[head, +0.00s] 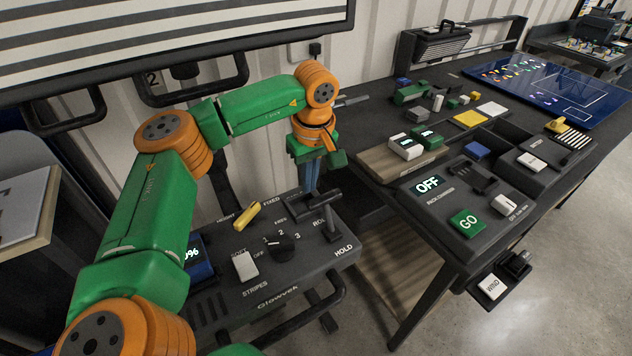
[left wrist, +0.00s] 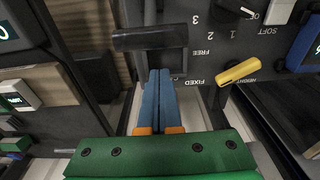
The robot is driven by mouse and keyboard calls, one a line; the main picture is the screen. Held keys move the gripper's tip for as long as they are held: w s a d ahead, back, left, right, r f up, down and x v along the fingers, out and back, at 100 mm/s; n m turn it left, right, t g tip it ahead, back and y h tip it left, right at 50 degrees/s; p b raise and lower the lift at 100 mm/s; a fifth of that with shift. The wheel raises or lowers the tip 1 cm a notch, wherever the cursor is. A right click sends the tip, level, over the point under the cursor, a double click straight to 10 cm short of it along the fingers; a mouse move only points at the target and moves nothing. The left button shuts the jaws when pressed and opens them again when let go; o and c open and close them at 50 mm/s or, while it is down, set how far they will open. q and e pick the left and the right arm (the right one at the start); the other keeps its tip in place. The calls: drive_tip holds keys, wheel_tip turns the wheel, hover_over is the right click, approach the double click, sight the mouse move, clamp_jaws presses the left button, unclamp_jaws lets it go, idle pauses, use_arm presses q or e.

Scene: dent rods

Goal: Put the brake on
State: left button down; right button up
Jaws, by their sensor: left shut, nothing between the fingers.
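A black T-shaped lever (head: 331,214) stands at the right end of the dark control panel (head: 215,290), by the labels ROLL and HOLD. Its crossbar shows in the left wrist view (left wrist: 150,38), just beyond my fingertips. I cannot tell which label the lever is set to. My left gripper (head: 311,188) points down at the panel's far edge, behind the lever. Its blue fingers are together and empty, also in the left wrist view (left wrist: 160,73). They appear close to the crossbar; contact is unclear. My right gripper is not in view.
The panel also carries a yellow lever (head: 247,215), a black knob (head: 281,246) and a white switch (head: 245,265). A black rail (head: 305,315) runs along its front. To the right stands a workbench with a GO button (head: 467,223) and an OFF display (head: 428,185).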

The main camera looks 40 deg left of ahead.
use_arm(q)
drive_tip(key=shift+s+d+r+p, duration=0.2)
drive_tip(key=shift+s+d, duration=0.05)
drive_tip(key=shift+d, duration=0.4)
drive_tip(key=shift+s+d+r+p, duration=0.15)
drive_tip(key=shift+s+d, duration=0.1)
drive_tip(key=shift+d, duration=0.35)
drive_tip(key=shift+a, duration=0.1)
drive_tip(key=shift+w, duration=0.1)
